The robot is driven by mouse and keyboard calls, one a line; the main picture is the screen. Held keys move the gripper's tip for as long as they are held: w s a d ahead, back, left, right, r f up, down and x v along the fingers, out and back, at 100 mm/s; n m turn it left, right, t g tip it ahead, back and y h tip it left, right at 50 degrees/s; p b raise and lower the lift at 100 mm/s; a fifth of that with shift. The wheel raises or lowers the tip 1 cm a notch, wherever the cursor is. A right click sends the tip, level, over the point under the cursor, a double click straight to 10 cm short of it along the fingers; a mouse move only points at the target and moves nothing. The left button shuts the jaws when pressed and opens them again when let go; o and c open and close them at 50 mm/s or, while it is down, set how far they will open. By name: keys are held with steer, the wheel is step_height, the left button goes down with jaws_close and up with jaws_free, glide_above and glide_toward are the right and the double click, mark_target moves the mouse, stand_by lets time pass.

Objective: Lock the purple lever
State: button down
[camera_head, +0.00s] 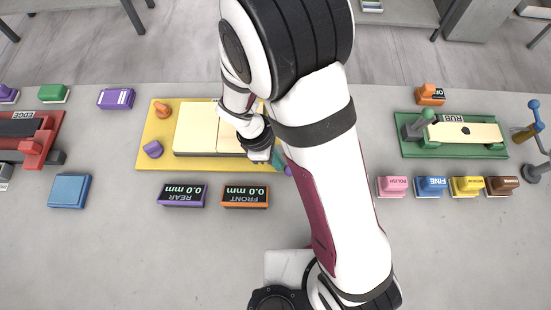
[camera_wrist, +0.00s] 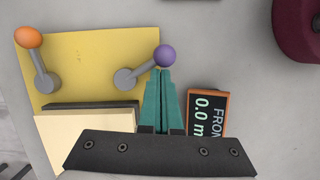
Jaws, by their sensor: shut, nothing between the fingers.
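In the wrist view a purple-knobbed lever (camera_wrist: 163,55) has a grey arm running from its round pivot on the yellow board (camera_wrist: 95,50) to the knob, near the board's edge. My gripper (camera_wrist: 162,75), with teal fingers, is shut and empty. Its tips are right at the purple knob, but I cannot tell whether they touch. In the head view my gripper (camera_head: 279,162) is at the yellow board's (camera_head: 145,160) right end, and a bit of the purple knob (camera_head: 288,171) shows beside it. My arm hides the rest of that end. Another purple knob (camera_head: 152,149) is at the board's left end.
An orange-knobbed lever (camera_wrist: 28,38) stands on the same board, near a pale block (camera_wrist: 85,135). The orange FRONT display (camera_head: 245,196) and purple REAR display (camera_head: 182,195) both read 0.0 mm. A green fixture (camera_head: 408,150) stands to the right.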

steer(key=shift+d+n, duration=0.2)
steer(key=shift+n, duration=0.3)
steer(key=shift+d+n+t, duration=0.5)
steer(key=shift+d+n, duration=0.05)
steer(key=shift+n, duration=0.65)
steer(key=shift+w+d+n, duration=0.15)
steer(key=shift+d+n, duration=0.05)
steer(key=shift+n, duration=0.1)
steer(key=shift+w+d, duration=0.25)
steer(key=shift+d, duration=0.2)
steer(key=shift+w+d+n+t, duration=0.15)
steer(key=shift+d+n+t, duration=0.15)
steer(key=shift+n, duration=0.4)
steer(key=shift+w+d, duration=0.2)
steer(key=shift+w, duration=0.1)
steer(key=shift+w+d, duration=0.2)
